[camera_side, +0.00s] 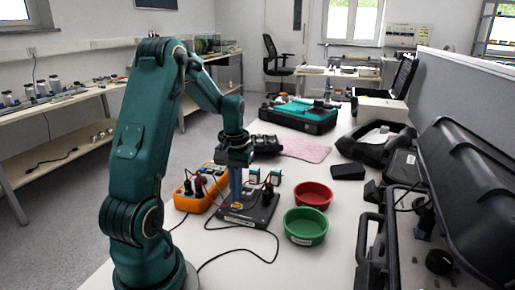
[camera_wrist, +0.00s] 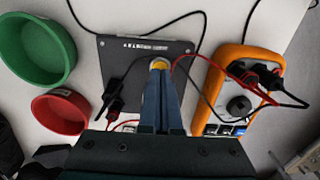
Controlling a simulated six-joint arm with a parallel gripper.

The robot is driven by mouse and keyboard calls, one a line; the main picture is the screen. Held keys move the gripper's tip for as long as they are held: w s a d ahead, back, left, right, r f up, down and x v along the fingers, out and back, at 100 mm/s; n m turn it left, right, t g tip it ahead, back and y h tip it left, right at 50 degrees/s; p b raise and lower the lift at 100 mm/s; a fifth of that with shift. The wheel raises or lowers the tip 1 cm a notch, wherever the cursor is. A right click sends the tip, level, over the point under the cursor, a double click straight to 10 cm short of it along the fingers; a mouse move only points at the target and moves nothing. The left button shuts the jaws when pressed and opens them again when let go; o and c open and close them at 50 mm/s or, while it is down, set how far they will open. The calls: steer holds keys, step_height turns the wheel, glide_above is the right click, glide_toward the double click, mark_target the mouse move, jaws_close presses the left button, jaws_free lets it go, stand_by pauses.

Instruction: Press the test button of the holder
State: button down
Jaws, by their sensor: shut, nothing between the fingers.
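The holder is a dark, flat plate-like box (camera_side: 256,216) on the white table, with cables plugged into it. In the wrist view the holder (camera_wrist: 120,60) shows a line of white print along one edge. A round yellow button (camera_wrist: 159,63) sits on its top face. My gripper (camera_side: 236,200) points down over the holder, its blue fingers shut and empty. In the wrist view the fingertips of my gripper (camera_wrist: 161,72) are right at the button and partly cover it. I cannot tell whether they touch it or press it down.
An orange device (camera_side: 200,188) with plugs and a knob stands beside the holder. A red bowl (camera_side: 313,195) and a green bowl (camera_side: 305,226) stand on its other side. Black and red cables (camera_wrist: 186,70) run close around the fingers. An open black case (camera_side: 470,180) lies at the right.

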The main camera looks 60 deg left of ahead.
mark_target(237, 204)
steer(key=shift+f, duration=0.7)
stand_by(0.4)
steer(key=shift+r, duration=3.55)
steer(key=w+d+r+m+t+y, duration=0.1)
steer(key=d+r+m, duration=0.15)
steer(key=d, duration=0.25)
steer(key=w+d+r+m+t, duration=0.1)
steer(key=d+r+m+t, duration=0.1)
steer(key=d+r, duration=0.3)
steer(key=s+d+f+m+t+h, duration=0.1)
steer(key=s+d+m, duration=0.3)
steer(key=s+d, duration=0.4)
steer(key=d+f+t, duration=0.1)
steer(key=d, duration=0.2)
steer(key=shift+t, duration=0.3)
